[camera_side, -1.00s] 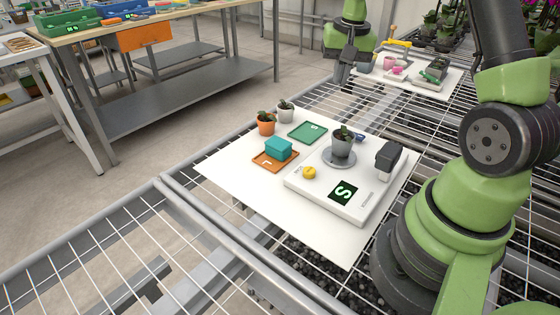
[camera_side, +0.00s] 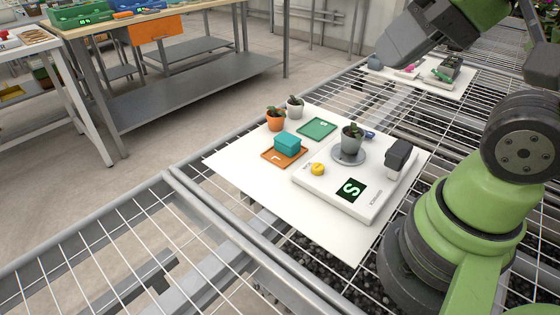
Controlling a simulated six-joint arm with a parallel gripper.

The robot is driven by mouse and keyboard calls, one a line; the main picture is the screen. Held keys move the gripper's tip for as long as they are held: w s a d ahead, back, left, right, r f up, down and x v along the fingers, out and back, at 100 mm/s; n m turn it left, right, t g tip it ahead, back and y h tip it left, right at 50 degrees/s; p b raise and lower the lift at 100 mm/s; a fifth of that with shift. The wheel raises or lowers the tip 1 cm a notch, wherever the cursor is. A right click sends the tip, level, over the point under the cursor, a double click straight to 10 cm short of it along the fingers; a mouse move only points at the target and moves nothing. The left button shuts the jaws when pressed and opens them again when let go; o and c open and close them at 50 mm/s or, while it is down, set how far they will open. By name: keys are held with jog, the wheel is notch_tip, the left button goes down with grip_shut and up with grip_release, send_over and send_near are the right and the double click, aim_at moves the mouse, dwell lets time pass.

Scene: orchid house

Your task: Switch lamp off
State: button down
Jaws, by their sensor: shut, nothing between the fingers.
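A dark head on a short pale post (camera_side: 398,156) stands at the right edge of a white base unit (camera_side: 325,191); it may be the lamp, but I cannot tell for certain. No glow shows on it. A yellow round knob (camera_side: 317,169) sits on the base's left side, and a dark panel with a bright S (camera_side: 351,190) is near its front. A potted plant (camera_side: 352,140) stands on a grey round plate (camera_side: 348,155) on the base. My gripper (camera_side: 386,53) is high at the top right, apart from all these things. Its fingers are shut and empty.
On the white board (camera_side: 240,170) are an orange tray (camera_side: 270,158) bearing a teal block (camera_side: 287,143), a green tray (camera_side: 316,129) and two small plants (camera_side: 276,118). Another white board (camera_side: 455,88) with tools lies behind. The board's front left is clear.

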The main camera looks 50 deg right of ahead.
dwell(0.3)
jog(key=n+g+h, duration=0.2)
jog(key=n+g, duration=0.6)
jog(key=n, duration=1.4)
send_over(370, 134)
notch_tip(370, 134, down, 13)
jog(key=shift+w, duration=0.3)
jog(key=f, duration=1.4)
jog(key=shift+s, duration=0.25)
